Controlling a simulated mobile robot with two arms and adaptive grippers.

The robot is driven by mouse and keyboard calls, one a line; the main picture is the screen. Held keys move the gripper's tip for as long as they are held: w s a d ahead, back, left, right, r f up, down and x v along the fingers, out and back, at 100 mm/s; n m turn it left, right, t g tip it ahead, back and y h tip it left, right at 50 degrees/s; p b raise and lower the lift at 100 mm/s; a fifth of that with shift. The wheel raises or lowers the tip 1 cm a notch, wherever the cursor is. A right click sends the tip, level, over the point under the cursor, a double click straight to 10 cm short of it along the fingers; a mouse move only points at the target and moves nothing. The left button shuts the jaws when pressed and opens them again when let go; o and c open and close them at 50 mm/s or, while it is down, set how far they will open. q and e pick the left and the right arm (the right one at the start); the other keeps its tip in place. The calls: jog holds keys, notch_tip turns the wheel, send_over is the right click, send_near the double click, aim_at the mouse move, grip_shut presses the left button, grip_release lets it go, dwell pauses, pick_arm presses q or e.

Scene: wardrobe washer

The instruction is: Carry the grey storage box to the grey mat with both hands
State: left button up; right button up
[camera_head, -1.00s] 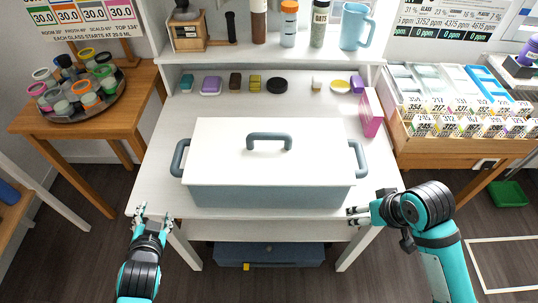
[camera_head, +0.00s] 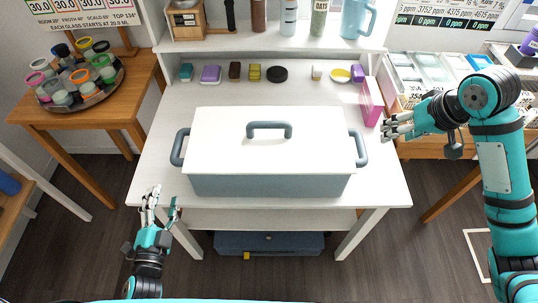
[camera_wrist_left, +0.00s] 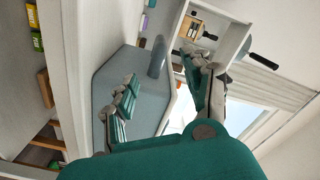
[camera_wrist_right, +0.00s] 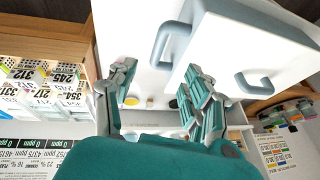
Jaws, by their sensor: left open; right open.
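The grey storage box (camera_head: 270,186) sits on the white table, with a white lid, a lid handle and a grey loop handle at each end. My left gripper (camera_head: 161,196) is open and empty, in front of the left handle (camera_head: 179,148) and apart from it. In the left wrist view, the box wall (camera_wrist_left: 142,92) and that handle (camera_wrist_left: 157,56) show beyond the fingers. My right gripper (camera_head: 388,127) is open and empty, to the right of the right handle (camera_head: 359,148). That handle (camera_wrist_right: 171,45) shows in the right wrist view. I cannot make out a grey mat.
Small coloured blocks line the table's back below a shelf of bottles. A pink box (camera_head: 371,101) stands at the back right, near my right gripper. A round tray of jars (camera_head: 84,93) is on the left side table. A blue-grey box (camera_head: 270,243) lies under the table.

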aim_at(178, 145)
pick_arm(q)
jog(key=w, duration=1.7)
jog(key=shift+w+a, duration=0.2)
jog(key=shift+a, duration=0.1)
pick_arm(e)
jog(key=x, duration=1.7)
jog(key=shift+w+a+f, duration=0.1)
jog(key=shift+w+f, duration=0.05)
jog(key=shift+f, duration=0.05)
pick_arm(q)
grip_shut()
pick_arm(e)
grip_shut()
pick_arm(q)
jog(key=shift+w+r, duration=0.1)
jog(key=shift+r, duration=0.2)
pick_arm(e)
jog(key=shift+w+r, duration=0.15)
jog(key=shift+r, duration=0.15)
